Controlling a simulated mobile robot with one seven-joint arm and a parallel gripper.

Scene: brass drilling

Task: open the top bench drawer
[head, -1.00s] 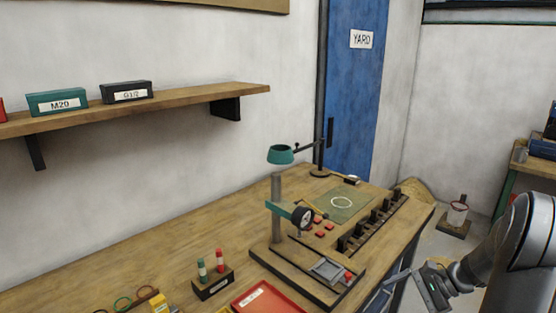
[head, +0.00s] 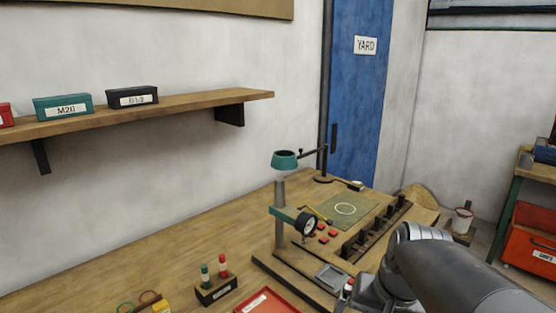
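The wooden bench (head: 150,262) fills the lower middle of the head view. Its front face and the top drawer are not visible now; my arm and the lower picture edge cover that side. My arm reaches in from the lower right, across the bench's right front edge. The end of my arm is low in the picture, and my gripper's fingers are hidden, so I cannot see whether they are open or touching anything.
A drill stand (head: 282,215) with a dial stands on the bench. Near it are a red tray (head: 268,303), a green mat (head: 350,208), a black rack (head: 375,230) and a block with two bottles (head: 216,290). A wall shelf (head: 190,105) holds boxes. An orange crate (head: 530,240) is at right.

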